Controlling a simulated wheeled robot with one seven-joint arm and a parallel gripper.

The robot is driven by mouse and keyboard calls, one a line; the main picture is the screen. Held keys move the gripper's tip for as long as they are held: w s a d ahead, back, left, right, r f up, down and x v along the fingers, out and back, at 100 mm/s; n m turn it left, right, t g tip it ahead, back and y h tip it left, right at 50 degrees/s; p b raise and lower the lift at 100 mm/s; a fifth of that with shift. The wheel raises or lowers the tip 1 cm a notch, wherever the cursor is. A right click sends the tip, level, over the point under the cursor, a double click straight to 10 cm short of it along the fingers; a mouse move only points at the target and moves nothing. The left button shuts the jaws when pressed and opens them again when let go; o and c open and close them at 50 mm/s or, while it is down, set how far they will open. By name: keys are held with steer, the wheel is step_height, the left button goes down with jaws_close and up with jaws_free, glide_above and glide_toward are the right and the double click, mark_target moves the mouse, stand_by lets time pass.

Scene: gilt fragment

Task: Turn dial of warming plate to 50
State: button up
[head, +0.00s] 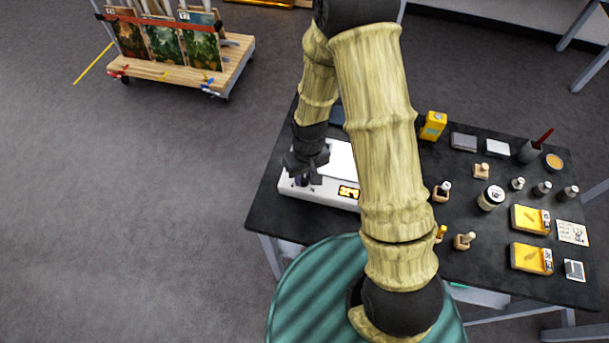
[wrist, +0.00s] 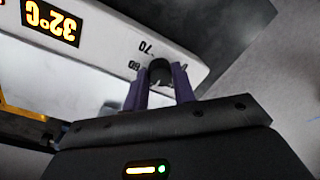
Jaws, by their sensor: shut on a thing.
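The warming plate (head: 325,190) is a white box at the left end of the black table, partly hidden by my arm. In the wrist view its white front panel (wrist: 110,28) appears upside down, with an orange display (wrist: 52,21) reading 32°C. The dark round dial (wrist: 160,72) sits between the two purple fingers of my gripper (wrist: 161,80), which is shut on it. The marks 60 and 70 show beside the dial; its pointer and the other marks are hidden or unclear. In the head view my gripper (head: 303,180) is over the left end of the plate's front.
Small bottles, stamps, yellow boxes and a brush cup (head: 530,151) stand on the right of the black table (head: 495,255). A yellow device (head: 433,125) is behind my arm. A wooden cart (head: 185,72) with paintings stands at back left. The floor on the left is clear.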

steer(key=shift+w+r+m, duration=0.1)
steer(key=shift+m, duration=0.2)
steer(key=o, duration=1)
step_height(320, 180, up, 17)
steer(key=d+b, duration=0.1)
steer(key=shift+w+r+b, duration=0.15)
steer(key=shift+b, duration=0.15)
stand_by(0.4)
